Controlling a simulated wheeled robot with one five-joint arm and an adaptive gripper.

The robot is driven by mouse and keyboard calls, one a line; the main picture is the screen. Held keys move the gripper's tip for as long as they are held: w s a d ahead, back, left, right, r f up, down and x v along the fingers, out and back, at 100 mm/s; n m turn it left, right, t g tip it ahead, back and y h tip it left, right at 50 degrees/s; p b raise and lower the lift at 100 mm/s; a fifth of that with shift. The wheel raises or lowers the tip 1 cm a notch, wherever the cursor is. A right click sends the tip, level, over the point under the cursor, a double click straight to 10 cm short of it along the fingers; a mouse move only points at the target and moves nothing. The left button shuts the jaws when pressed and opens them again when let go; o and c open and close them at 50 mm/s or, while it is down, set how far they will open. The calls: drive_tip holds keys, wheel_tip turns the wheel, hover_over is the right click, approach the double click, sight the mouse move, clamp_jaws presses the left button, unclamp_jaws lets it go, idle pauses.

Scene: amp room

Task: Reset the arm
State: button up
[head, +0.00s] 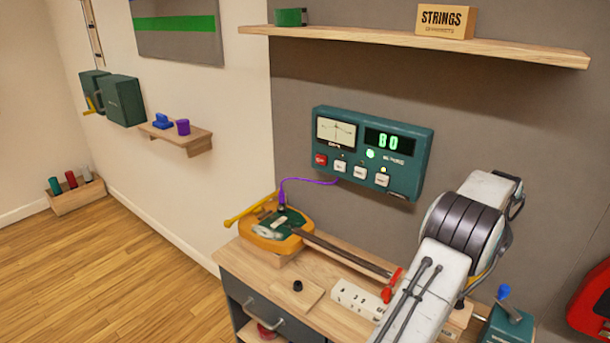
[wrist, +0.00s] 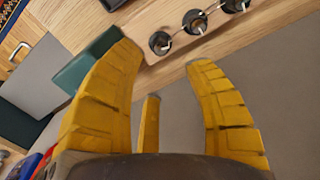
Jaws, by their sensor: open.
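My arm (head: 465,225), white with dark rings, rises over the right part of the workbench (head: 315,262) in the head view. My gripper is outside that view or hidden. In the wrist view my gripper (wrist: 163,55) shows several yellow fingers spread apart, with nothing between them. Beyond the fingertips is a wooden strip (wrist: 175,75) with several dark round fittings (wrist: 195,21). A dark green block (wrist: 85,62) shows partly behind the left finger.
An orange guitar-shaped body (head: 262,238) with a purple cable lies on the bench. A red-handled tool (head: 391,286) and white socket strip (head: 355,299) are near my arm. A shelf (head: 400,40) is above; floor at left is open.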

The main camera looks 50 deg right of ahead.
drive_tip(key=shift+w, duration=0.1)
drive_tip(key=w+a+r+n+t+h, duration=0.1)
drive_tip(key=w+a+r+n, duration=0.35)
drive_tip(key=w+a, duration=0.7)
drive_tip(key=w+a+r+n, duration=0.4)
drive_tip(key=w+a+r, duration=0.3)
drive_tip(key=w, duration=0.7)
drive_tip(key=w+a+n+t, duration=0.2)
drive_tip(key=a+n, duration=0.4)
drive_tip(key=a, duration=1.4)
drive_tip(key=s+a+f+n, duration=0.1)
drive_tip(key=s+a+n, duration=0.2)
drive_tip(key=a, duration=0.3)
drive_tip(key=s+a+f+n+t+y, duration=0.1)
drive_tip(key=s+a+n, duration=0.2)
drive_tip(key=a, duration=0.3)
drive_tip(key=shift+s+a+f, duration=0.35)
drive_tip(key=shift+s, duration=0.4)
